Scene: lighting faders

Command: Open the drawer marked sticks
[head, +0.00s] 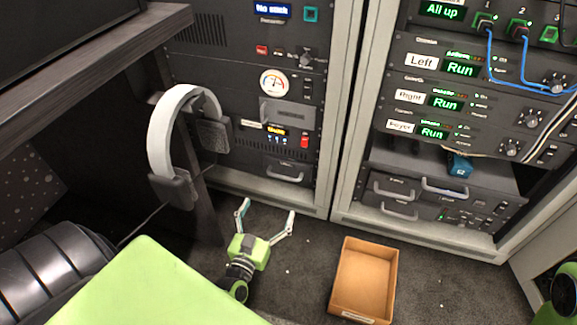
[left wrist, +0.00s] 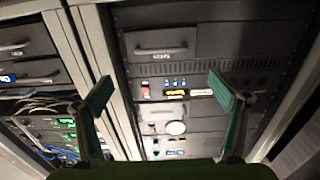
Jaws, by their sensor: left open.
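My left gripper (head: 267,215) is open and empty, low over the floor in front of the left rack. Its two spread fingers also show in the left wrist view (left wrist: 162,93). A drawer with a bar handle (head: 285,175) sits at the bottom of the left rack, ahead of the gripper and apart from it. The same drawer appears near the top of the left wrist view (left wrist: 160,42). Several small handled drawers (head: 397,188) sit low in the right rack. The drawer labels are too small to read, so I cannot tell which is marked sticks. My right gripper is out of view.
An open cardboard box (head: 344,273) stands on the floor right of my left gripper. Headphones (head: 160,140) hang left of the left rack, by the desk (head: 90,50). Blue cables (head: 490,60) cross the right rack. Carpet is clear between the gripper and box.

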